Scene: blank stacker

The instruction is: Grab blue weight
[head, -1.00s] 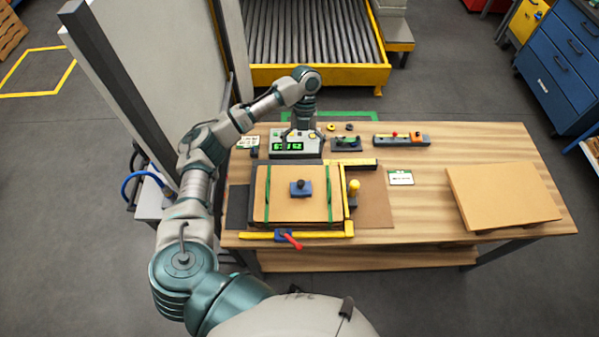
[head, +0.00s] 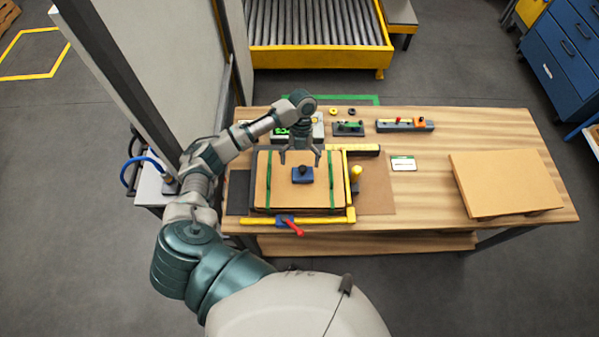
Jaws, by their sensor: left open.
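The blue weight (head: 302,176) is a small blue block with a dark knob on top. It lies on the flat tan sheet stack (head: 270,196), between two green straps. My left gripper (head: 301,160) is open and empty, fingers pointing down, just behind and above the blue weight. Its two fingers are spread to either side of the knob in the picture. I cannot tell whether they touch it. My right gripper is not in view.
A yellow frame (head: 312,220) with a red-handled clamp (head: 292,228) edges the stack. A yellow knob (head: 356,171) stands at its right. A display box (head: 318,127) and a green-topped device (head: 348,128) are behind.

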